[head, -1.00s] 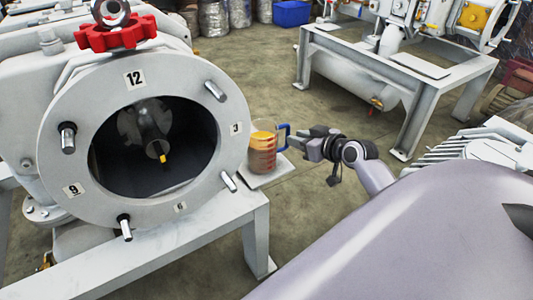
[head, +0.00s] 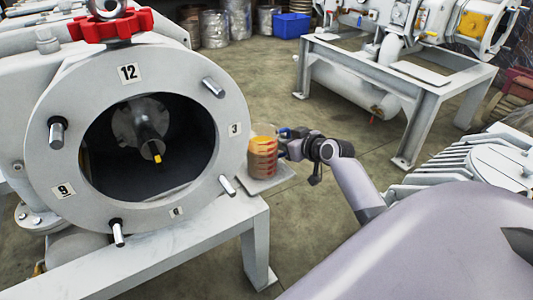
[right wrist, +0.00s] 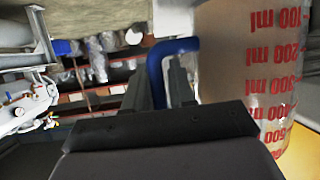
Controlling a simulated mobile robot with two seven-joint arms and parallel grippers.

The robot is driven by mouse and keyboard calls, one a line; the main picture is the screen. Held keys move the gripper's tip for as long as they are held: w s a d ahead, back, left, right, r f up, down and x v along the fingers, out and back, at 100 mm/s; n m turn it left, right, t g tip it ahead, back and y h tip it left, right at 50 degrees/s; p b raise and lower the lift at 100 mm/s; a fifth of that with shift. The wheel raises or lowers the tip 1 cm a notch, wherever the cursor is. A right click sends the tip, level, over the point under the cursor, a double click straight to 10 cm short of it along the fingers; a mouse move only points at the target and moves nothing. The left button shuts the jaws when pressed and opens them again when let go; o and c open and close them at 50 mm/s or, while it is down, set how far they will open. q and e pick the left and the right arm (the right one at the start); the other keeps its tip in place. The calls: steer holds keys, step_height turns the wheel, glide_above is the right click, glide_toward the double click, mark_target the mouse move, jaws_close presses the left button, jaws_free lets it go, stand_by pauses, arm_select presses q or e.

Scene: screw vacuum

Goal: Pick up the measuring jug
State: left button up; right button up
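The measuring jug (head: 262,158) is clear with red markings and has orange-looking contents. It stands upright on a small pale plate (head: 270,183) beside the large round flange. My right gripper (head: 285,142) is at the jug's right side, at its blue handle. In the right wrist view the jug (right wrist: 250,75) fills the right side, with red ml marks appearing upside down. The blue handle (right wrist: 155,75) passes between my two dark fingers, one finger lying between handle and jug wall. The gap is narrow, and I cannot tell whether the fingers press on the handle. My left gripper is not in view.
The white vacuum chamber flange (head: 60,105), with numbers and protruding bolts (head: 212,87), stands close left of the jug. Its white frame (head: 180,245) runs below. Another machine on a white stand (head: 410,130) is behind right. Open floor (head: 320,115) lies behind the jug.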

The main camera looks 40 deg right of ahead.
jaws_close()
stand_by(1.1)
steer(key=shift+r, duration=0.1)
